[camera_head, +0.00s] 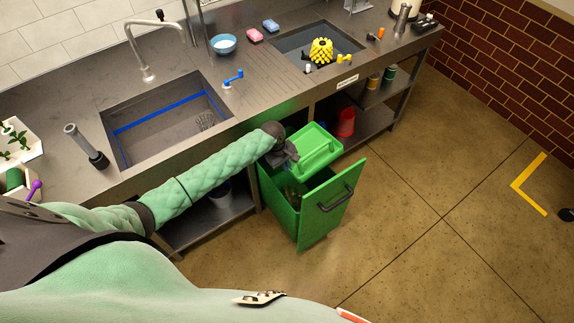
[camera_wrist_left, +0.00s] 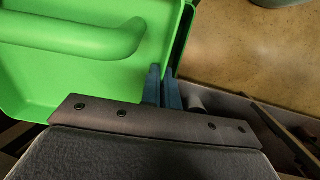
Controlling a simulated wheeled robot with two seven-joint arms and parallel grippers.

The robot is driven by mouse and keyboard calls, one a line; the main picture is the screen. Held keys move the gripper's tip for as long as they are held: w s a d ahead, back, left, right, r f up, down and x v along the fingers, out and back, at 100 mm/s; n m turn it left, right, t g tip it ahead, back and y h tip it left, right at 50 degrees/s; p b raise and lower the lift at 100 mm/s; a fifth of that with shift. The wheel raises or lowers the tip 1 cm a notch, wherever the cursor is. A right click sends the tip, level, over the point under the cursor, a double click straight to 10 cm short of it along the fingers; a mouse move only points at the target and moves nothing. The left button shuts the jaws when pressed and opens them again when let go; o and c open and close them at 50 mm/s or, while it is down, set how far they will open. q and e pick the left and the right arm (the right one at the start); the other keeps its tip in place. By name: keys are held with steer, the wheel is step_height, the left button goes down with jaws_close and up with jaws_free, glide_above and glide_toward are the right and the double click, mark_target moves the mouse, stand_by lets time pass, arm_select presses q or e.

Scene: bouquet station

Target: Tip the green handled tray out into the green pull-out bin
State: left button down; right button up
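The green handled tray (camera_head: 316,152) is above the back part of the green pull-out bin, in front of the counter edge. It looks slightly tilted, and no load shows on its visible floor. My left gripper (camera_head: 288,152) is at the tray's left edge. In the left wrist view its blue fingers (camera_wrist_left: 163,88) are close together on the rim of the tray (camera_wrist_left: 70,45), with the handle beside them. The green pull-out bin (camera_head: 325,212) is pulled out, its front panel facing right. Dark contents show inside, partly hidden by the tray. My right gripper is not in view.
The counter (camera_head: 268,105) runs behind, with a sink (camera_head: 165,120) at left and a second basin (camera_head: 300,40) holding a yellow item. A red container (camera_head: 345,122) stands on the shelf right of the bin. Floor (camera_head: 430,220) is clear at right.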

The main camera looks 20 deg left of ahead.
arm_select(q)
steer(key=shift+a+r+y+p, duration=0.1)
steer(key=shift+r+y+p, duration=0.45)
steer(key=shift+p, duration=0.55)
steer(key=shift+r+p, duration=0.1)
steer(key=shift+p, duration=0.2)
steer(key=shift+a+r+y+p, duration=0.2)
steer(key=shift+y+p, duration=0.3)
steer(key=shift+y, duration=0.45)
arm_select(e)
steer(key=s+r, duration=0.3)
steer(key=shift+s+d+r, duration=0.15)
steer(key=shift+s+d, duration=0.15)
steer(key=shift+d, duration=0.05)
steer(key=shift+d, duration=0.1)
